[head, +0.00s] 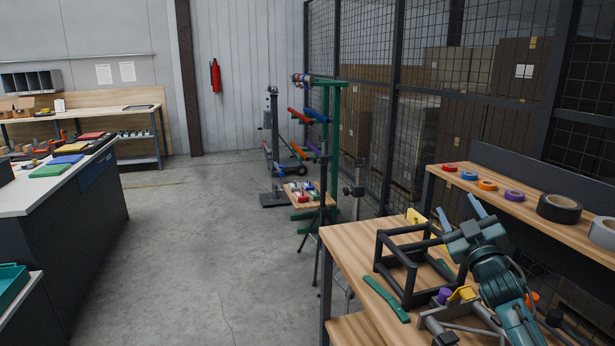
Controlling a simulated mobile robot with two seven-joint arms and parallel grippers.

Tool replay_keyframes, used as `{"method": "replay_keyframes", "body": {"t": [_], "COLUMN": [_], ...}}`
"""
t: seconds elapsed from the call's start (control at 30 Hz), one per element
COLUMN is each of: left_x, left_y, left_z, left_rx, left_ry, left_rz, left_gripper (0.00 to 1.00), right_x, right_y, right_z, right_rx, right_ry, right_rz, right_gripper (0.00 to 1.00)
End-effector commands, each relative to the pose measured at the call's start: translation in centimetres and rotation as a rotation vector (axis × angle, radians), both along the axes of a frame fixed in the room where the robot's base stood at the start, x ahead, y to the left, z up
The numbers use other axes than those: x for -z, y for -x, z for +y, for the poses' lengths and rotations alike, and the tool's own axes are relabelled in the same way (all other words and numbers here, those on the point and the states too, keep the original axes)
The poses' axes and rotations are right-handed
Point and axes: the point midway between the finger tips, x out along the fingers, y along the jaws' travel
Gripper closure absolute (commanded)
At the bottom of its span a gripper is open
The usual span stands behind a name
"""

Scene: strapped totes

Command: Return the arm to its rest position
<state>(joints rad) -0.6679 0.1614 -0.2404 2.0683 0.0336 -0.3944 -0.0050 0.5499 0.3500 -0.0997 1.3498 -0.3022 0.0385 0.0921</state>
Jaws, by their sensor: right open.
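My right arm comes in at the lower right, over the wooden workbench (345,245). Its gripper (457,206) is open, with two pale blue fingers pointing up and away and nothing seen between them. It shows beside and partly in front of a black open box frame (408,268) standing on the bench. Whether it touches the frame cannot be told. A green strap (386,298) lies on the bench left of the frame. My left gripper is not in view.
A raised shelf behind the bench holds several tape rolls, including a black roll (559,208) and a grey roll (602,232). A small purple item (444,296) is near my arm. A mesh fence stands behind. Open concrete floor (215,235) lies left.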

Motion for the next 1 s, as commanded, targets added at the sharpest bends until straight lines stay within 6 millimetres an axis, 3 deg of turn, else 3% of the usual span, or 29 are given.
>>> {"method": "replay_keyframes", "body": {"t": [0.1, 0.27, 0.47, 0.67, 0.8, 1.0], "left_x": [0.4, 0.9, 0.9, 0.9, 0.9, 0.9], "left_y": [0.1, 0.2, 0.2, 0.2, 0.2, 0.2], "left_z": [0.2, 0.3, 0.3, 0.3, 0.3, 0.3], "left_rx": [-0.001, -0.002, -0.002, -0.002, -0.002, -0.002], "left_ry": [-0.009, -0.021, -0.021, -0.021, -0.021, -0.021], "left_rz": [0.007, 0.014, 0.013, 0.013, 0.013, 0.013], "left_gripper": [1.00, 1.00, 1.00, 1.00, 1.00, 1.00], "right_x": [3.1, 7.4, 15.1, 23.0, 28.1, 32.7], "right_y": [-0.8, -0.9, 3.2, 10.0, 16.9, 27.8], "right_z": [-1.9, -2.9, 1.1, 5.9, 9.7, 14.6], "right_rx": [0.072, 0.119, 0.066, -0.002, -0.055, -0.117], "right_ry": [-0.125, -0.259, -0.258, -0.271, -0.303, -0.377], "right_rz": [0.164, 0.385, 0.496, 0.619, 0.721, 0.867], "right_gripper": [0.45, 0.45, 0.45, 0.45, 0.45, 0.45]}}
